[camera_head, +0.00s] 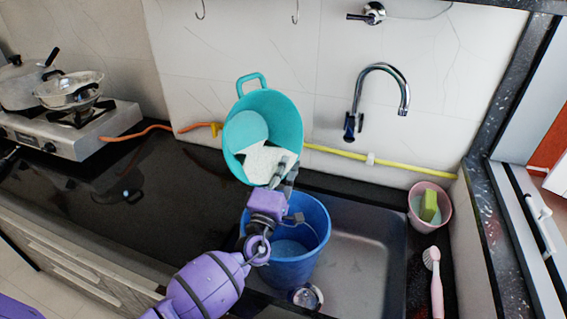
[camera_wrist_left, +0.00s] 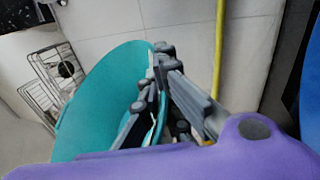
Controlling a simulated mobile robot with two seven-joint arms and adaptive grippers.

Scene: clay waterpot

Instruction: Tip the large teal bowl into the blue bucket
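The large teal bowl (camera_head: 286,112) is raised and tilted, its opening facing me, above and behind the blue bucket. A whitish patch (camera_head: 265,163) shows inside its lower part; I cannot tell if it is contents. My left gripper (camera_head: 284,174) is at the bowl's near lower rim. In the left wrist view its fingers (camera_wrist_left: 162,85) lie on both sides of the teal rim (camera_wrist_left: 105,75), shut on it. The blue bucket (camera_head: 290,272) stands upright at the sink's left side, partly hidden by my left wrist. Its inside looks pale blue at the bottom. My right gripper is not in view.
A chrome faucet (camera_head: 382,75) is on the wall right of the bowl. A pink cup (camera_head: 430,220) with a green sponge and a brush (camera_head: 435,280) are right of the sink (camera_head: 370,255). A stove with pots (camera_head: 65,130) is far left.

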